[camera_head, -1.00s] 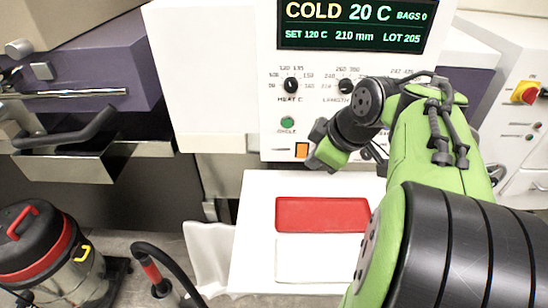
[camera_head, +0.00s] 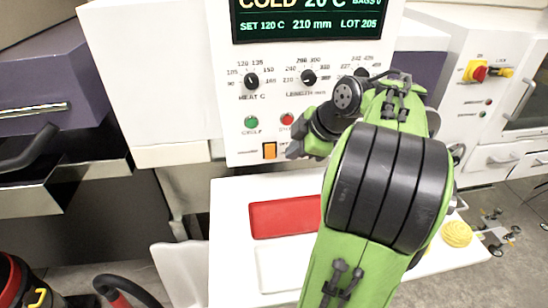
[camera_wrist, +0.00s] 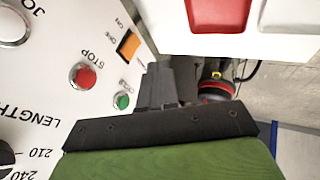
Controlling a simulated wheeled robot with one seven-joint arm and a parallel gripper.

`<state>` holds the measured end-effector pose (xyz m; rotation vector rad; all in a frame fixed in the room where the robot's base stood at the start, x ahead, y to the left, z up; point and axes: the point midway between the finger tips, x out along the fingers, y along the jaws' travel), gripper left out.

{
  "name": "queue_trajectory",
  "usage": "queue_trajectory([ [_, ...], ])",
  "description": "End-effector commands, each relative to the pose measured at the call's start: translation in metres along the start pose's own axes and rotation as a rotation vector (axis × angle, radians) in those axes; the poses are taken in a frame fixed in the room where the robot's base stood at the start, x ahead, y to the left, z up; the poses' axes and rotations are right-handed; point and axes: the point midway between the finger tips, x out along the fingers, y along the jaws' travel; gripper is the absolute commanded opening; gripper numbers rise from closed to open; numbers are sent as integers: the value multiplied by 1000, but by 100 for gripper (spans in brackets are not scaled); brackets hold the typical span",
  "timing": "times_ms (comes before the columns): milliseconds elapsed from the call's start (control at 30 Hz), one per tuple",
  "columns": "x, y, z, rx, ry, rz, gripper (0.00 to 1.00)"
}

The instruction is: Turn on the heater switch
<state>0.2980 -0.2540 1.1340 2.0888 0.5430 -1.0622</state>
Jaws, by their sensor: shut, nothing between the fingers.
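The orange rocker switch (camera_head: 269,151) sits low on the white machine's front panel, below the green button. It also shows in the wrist view (camera_wrist: 128,44), with small ON and OFF lettering beside it. I cannot tell which way it is rocked. The display (camera_head: 308,20) reads 20 C and SET 120 C, with its top line partly cut off. My gripper (camera_head: 293,151) is shut and empty, just right of the switch in the head view. In the wrist view the dark fingers (camera_wrist: 158,82) are below and right of the switch, apparently apart from it.
A green button (camera_head: 251,121) and a red stop button (camera_head: 287,119) sit just above the switch. Dials, including the heat knob (camera_head: 251,82), are higher. Below is a white table (camera_head: 228,230) with a red pad (camera_head: 283,217). A yellow coil (camera_head: 456,234) lies at right.

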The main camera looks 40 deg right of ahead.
Motion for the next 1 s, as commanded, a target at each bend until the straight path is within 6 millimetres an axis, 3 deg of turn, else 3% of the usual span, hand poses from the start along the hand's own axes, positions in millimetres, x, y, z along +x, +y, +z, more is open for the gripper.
queue_trajectory([
  [400,95,-3,1,0,2,-4,0],
  [600,107,27,2,0,0,-1,0],
  [1000,111,33,2,1,-1,0,0],
])
